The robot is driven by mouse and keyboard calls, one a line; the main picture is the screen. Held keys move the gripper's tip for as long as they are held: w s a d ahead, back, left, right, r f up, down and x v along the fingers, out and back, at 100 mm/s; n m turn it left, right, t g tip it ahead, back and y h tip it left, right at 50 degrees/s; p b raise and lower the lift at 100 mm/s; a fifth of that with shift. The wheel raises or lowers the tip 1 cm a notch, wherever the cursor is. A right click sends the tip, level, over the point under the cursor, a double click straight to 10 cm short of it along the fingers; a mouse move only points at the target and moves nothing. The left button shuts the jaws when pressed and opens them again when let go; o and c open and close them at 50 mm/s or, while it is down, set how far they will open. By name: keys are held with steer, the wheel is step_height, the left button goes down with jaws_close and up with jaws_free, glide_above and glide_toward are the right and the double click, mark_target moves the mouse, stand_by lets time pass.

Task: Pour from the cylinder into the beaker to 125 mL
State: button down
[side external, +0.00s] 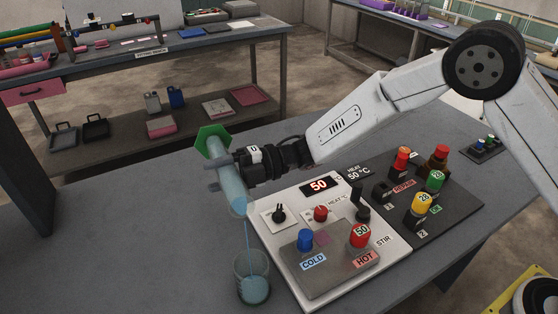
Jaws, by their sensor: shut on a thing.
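The cylinder (229,184) is clear with blue liquid inside and a green hexagonal base (212,141). It is tilted with its base up and its mouth down to the lower right. My gripper (222,172) is shut on the cylinder around its middle. A thin blue stream (247,233) falls from the mouth. The beaker (251,268) stands upright on the table below the mouth, apart from it. Blue liquid (254,290) lies in its lower part. The beaker's graduation marks are too small to read.
A white control panel (278,246) with knobs and a display reading 50 sits just right of the beaker. A dark button box (450,217) lies beyond it. The grey table (120,250) is clear to the left. A cluttered bench (240,47) stands behind.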

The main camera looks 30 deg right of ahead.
steer(key=shift+f+n, duration=0.5)
steer(key=shift+f, duration=0.1)
steer(key=shift+f+n, duration=0.3)
steer(key=shift+f, duration=0.3)
stand_by(1.9)
steer(key=shift+r, duration=0.1)
steer(key=shift+r+m, duration=1.35)
steer(key=shift+m, duration=0.05)
steer(key=shift+s+r+m, duration=0.1)
steer(key=shift+r+m, duration=0.2)
steer(key=shift+r, duration=0.05)
steer(key=shift+m, duration=0.3)
steer(key=shift+r, duration=0.1)
